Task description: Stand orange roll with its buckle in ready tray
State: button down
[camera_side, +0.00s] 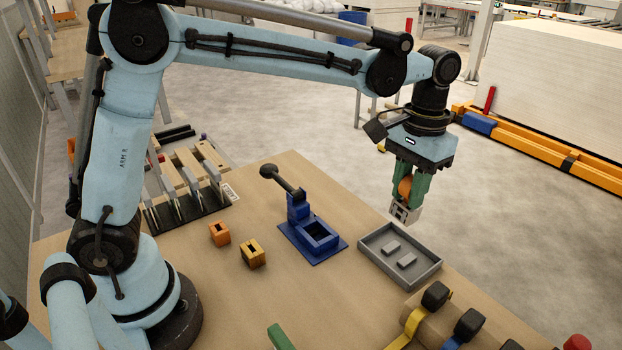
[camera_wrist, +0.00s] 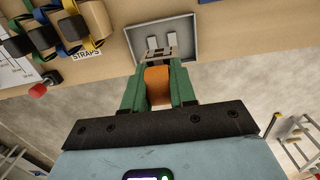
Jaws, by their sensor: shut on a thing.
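My gripper (camera_side: 407,188) is shut on the orange roll (camera_side: 405,187), holding it between its green fingers above the far right part of the table. A grey metal buckle (camera_side: 404,211) hangs at the lower end of the roll, above the far edge of the grey tray. The tray (camera_side: 432,271) lies on the table and holds two small grey blocks. In the wrist view the orange roll (camera_wrist: 157,88) sits between the fingers, and the tray (camera_wrist: 190,40) lies beyond it. The roll is partly hidden by the fingers.
A blue fixture (camera_side: 312,240) with a black-knobbed lever stands left of the tray. A strap rack (camera_side: 440,320) with several straps stands at the front right. A slotted rack (camera_side: 190,207) is at the back left.

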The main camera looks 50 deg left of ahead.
aim_at(408, 214)
jog(key=shift+w+f, duration=0.3)
jog(key=shift+w, duration=0.25)
jog(key=shift+f, duration=2.9)
jog(key=shift+f, duration=1.6)
jog(key=c, duration=0.8)
grip_release()
jog(key=r, duration=1.2)
jog(key=shift+w+a, duration=0.1)
jog(key=shift+w, duration=0.2)
